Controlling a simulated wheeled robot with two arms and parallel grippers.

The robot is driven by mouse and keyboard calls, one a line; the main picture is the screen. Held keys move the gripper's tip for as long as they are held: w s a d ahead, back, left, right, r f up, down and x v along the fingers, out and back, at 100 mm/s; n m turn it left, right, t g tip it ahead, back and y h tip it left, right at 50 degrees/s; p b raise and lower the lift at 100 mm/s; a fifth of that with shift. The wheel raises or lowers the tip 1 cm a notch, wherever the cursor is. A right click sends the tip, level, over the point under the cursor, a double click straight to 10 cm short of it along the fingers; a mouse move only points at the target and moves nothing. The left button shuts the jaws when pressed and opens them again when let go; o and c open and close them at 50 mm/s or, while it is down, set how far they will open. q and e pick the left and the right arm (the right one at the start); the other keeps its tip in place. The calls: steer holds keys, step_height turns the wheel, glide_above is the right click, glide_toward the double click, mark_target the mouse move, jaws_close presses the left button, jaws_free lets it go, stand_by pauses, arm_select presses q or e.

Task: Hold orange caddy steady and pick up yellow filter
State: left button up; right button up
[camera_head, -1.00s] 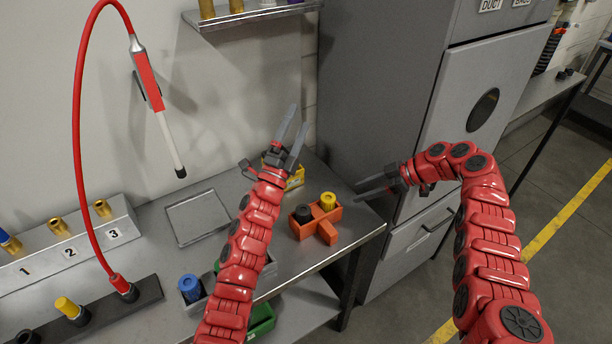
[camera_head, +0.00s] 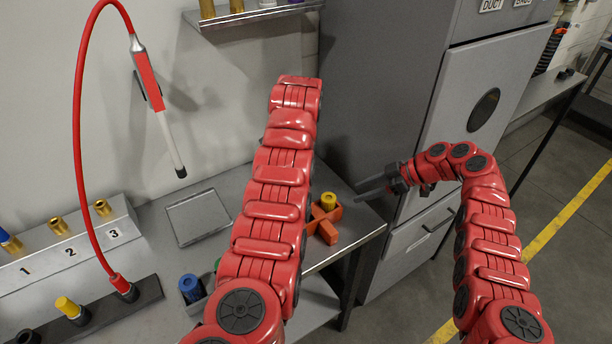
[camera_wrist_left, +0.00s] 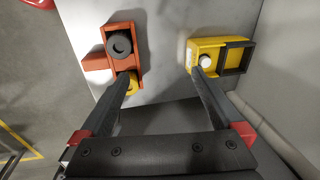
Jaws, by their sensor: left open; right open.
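The orange caddy (camera_head: 327,232) stands at the right end of the bench, partly hidden by my left arm. The yellow filter (camera_head: 328,199) sits upright in it. In the left wrist view, the caddy (camera_wrist_left: 97,62) holds a black round piece (camera_wrist_left: 119,43) and the yellow filter (camera_wrist_left: 133,84), which one left finger partly covers. My left gripper (camera_wrist_left: 158,76) is open and empty, with its fingers pointing toward the bench between the caddy and a yellow box. In the head view my left arm hides it. My right gripper (camera_head: 358,191) is open and empty, right of the caddy, apart from it.
The yellow box (camera_wrist_left: 205,43) with a dark frame stands near the wall. A flat metal tray (camera_head: 198,217) lies on the bench. A blue cylinder (camera_head: 190,288) stands at the front. A grey cabinet (camera_head: 385,100) rises behind my right gripper.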

mark_target(321, 222)
arm_select(q)
steer(key=s+d+g, duration=0.2)
steer(key=s, duration=0.3)
steer(key=shift+h, duration=0.4)
steer(key=f, duration=1.6)
steer(key=shift+w+d+f, duration=0.1)
steer(key=shift+w+d, duration=0.05)
steer(key=shift+w, duration=0.05)
